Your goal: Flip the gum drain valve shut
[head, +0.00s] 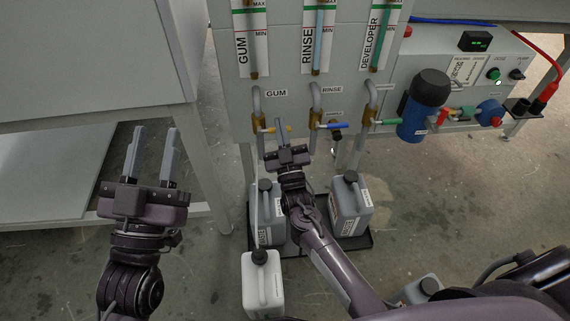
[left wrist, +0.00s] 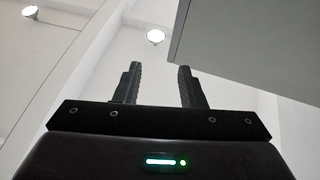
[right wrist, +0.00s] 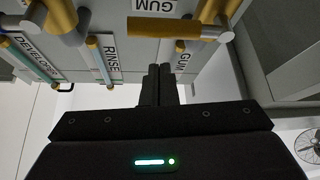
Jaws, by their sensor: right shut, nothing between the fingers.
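The gum drain valve (head: 259,123) is a brass body on the grey pipe under the GUM label (head: 276,93). Its yellow handle (head: 283,128) points sideways to the right, about level. In the right wrist view, which is upside down, the yellow handle (right wrist: 165,25) lies across the top, above the fingertips, with a gap between. My right gripper (head: 286,149) is shut and empty, just below and in front of the handle. It also shows shut in the right wrist view (right wrist: 159,68). My left gripper (head: 154,130) is open and empty, away to the left.
The rinse valve's blue handle (head: 337,126) and the developer valve's green handle (head: 388,122) stand to the right. A blue pump (head: 424,105) is beyond them. Grey jugs (head: 350,205) stand on a black tray below, with a white jug (head: 262,285) nearer. A grey cabinet (head: 90,60) is at left.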

